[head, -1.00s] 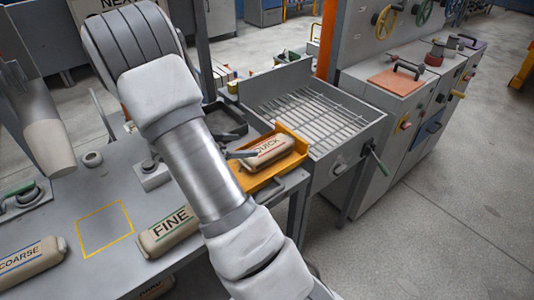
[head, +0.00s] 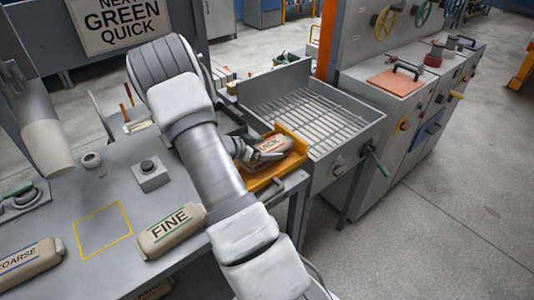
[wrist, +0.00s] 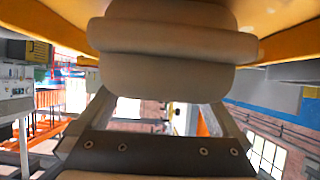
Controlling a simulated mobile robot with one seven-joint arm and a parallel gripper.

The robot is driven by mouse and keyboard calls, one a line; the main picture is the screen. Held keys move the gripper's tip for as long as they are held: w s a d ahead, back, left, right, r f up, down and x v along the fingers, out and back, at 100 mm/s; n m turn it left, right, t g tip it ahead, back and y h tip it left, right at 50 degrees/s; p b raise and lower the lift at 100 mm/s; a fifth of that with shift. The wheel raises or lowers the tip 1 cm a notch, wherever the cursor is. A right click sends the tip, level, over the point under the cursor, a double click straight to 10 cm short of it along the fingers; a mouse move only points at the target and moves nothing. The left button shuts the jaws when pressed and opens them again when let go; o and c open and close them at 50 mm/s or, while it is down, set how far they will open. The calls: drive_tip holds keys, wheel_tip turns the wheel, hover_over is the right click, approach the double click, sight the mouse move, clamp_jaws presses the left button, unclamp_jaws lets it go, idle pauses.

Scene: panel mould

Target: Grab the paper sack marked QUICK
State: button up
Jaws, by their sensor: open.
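The paper sack marked QUICK (head: 273,145) lies in an orange tray (head: 295,152) beside the grey grated bin. It is tan, and its label is partly covered by my gripper (head: 256,153). My gripper is open and reaches the sack from the left, with its fingers at the sack's near end. In the wrist view the sack (wrist: 165,50) fills the upper middle, close in front of the open fingers. The fingertips are hidden there, so I cannot tell whether they touch it.
Sacks marked FINE (head: 168,230) and COARSE (head: 28,260) lie on the grey table (head: 70,175), beside a yellow outlined square. A grated bin (head: 312,115) with raised walls adjoins the tray. A sign (head: 120,22) at the back reads GREEN QUICK.

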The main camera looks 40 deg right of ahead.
drive_tip(key=c, duration=1.1)
drive_tip(key=shift+o, duration=0.2)
drive_tip(key=shift+a+r, duration=0.1)
drive_tip(key=shift+r, duration=0.05)
